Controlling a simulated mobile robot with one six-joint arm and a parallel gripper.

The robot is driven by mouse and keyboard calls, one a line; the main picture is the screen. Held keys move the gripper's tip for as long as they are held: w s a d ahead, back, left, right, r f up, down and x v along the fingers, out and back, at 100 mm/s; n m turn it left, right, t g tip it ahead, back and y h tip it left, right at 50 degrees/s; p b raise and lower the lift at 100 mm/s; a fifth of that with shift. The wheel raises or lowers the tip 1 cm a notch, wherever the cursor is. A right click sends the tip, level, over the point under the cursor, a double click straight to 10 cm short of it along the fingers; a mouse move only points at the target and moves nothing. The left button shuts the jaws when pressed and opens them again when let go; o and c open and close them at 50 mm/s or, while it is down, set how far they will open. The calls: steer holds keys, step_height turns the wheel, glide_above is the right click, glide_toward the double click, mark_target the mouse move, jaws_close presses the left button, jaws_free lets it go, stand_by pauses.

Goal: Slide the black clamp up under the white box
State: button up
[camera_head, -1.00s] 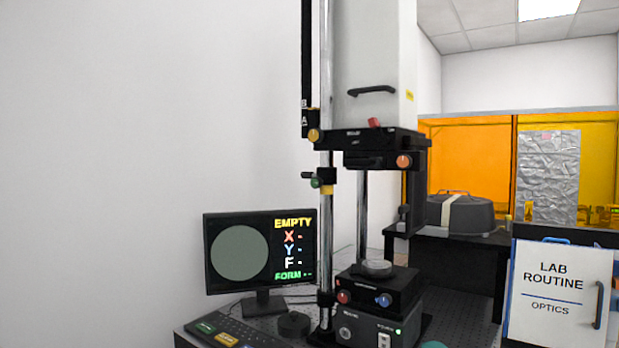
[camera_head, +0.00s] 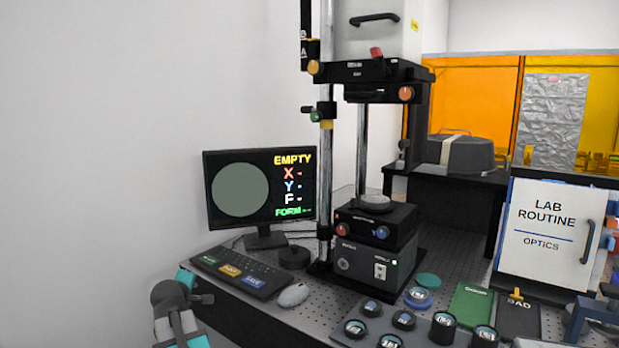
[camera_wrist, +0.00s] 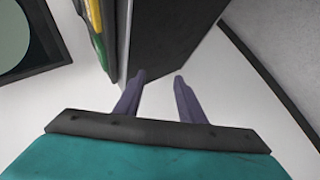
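The white box (camera_head: 378,30) stands high on the instrument, on a black plate (camera_head: 372,72). The black clamp (camera_head: 327,114) sits around the left chrome post (camera_head: 326,165), below that plate with bare post between them. It has a green knob (camera_head: 315,116) on its left and a yellow part under it. My gripper (camera_wrist: 161,76) is open and empty in the wrist view, its two purple fingers apart. In the head view my arm shows at the lower left, well below and left of the clamp. The clamp is not recognisable in the wrist view.
A monitor (camera_head: 259,188) and a control pad (camera_head: 240,273) stand left of the instrument. A mouse (camera_head: 293,295) and several small round optics lie on the perforated table (camera_head: 455,268). A white lab sign (camera_head: 548,235) stands at the right. The wall side at left is free.

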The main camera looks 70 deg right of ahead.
steer(key=s+d+r+h, duration=0.1)
steer(key=s+d+r, duration=0.25)
steer(key=r, duration=0.25)
steer(key=s+d+r+h, duration=0.2)
steer(key=d+r, duration=0.2)
steer(key=r, duration=0.2)
steer(key=g+h+b, duration=0.1)
steer(key=g+h, duration=0.2)
steer(key=h, duration=0.5)
glide_toward(307, 111)
steer(key=a, duration=0.2)
steer(key=shift+s+f, duration=0.25)
steer(key=shift+f, duration=0.1)
steer(key=shift+t, duration=0.3)
steer(key=shift+p+x, duration=0.3)
steer(key=shift+x, duration=6.55)
steer(key=shift+r, duration=0.1)
jaws_close()
